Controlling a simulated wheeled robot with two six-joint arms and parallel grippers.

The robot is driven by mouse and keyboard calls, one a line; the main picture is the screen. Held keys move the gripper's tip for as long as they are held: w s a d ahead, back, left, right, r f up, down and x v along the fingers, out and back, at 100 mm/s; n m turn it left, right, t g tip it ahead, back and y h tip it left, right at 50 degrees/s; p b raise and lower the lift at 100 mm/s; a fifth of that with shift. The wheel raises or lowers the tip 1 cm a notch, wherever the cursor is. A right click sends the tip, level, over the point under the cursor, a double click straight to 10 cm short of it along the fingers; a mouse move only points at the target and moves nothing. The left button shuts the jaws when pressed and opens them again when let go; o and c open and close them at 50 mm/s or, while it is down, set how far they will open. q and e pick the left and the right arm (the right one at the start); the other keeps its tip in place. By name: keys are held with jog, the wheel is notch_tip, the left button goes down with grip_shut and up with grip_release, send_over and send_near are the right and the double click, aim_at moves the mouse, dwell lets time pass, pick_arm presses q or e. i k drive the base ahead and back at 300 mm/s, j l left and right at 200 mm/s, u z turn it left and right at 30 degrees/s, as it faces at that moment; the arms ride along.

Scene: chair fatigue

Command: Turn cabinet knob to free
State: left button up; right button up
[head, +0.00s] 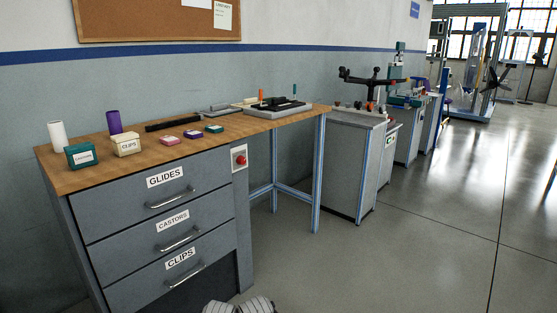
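A small red knob (240,161) sits on a pale plate on the front of the grey cabinet (155,222), right of the top drawer. Its turn position is too small to tell. The cabinet has three labelled drawers, GLIDES (165,178), CASTORS (172,220) and CLIPS (180,259), each with a metal bar handle. All three look closed.
The wooden worktop (140,172) holds a white cylinder (57,136), a purple cylinder (114,122), small boxes and a black tray (275,107). A blue-legged frame (318,170) supports its right end. Grey machine cabinets (352,165) stand beyond. The floor (420,240) at right is clear.

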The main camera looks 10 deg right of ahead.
aim_at(241, 160)
jog(key=i+l+z, duration=0.25)
jog(key=i, duration=0.2)
jog(key=i+l+z, duration=0.2)
jog(key=i, duration=0.3)
jog(key=j, duration=0.1)
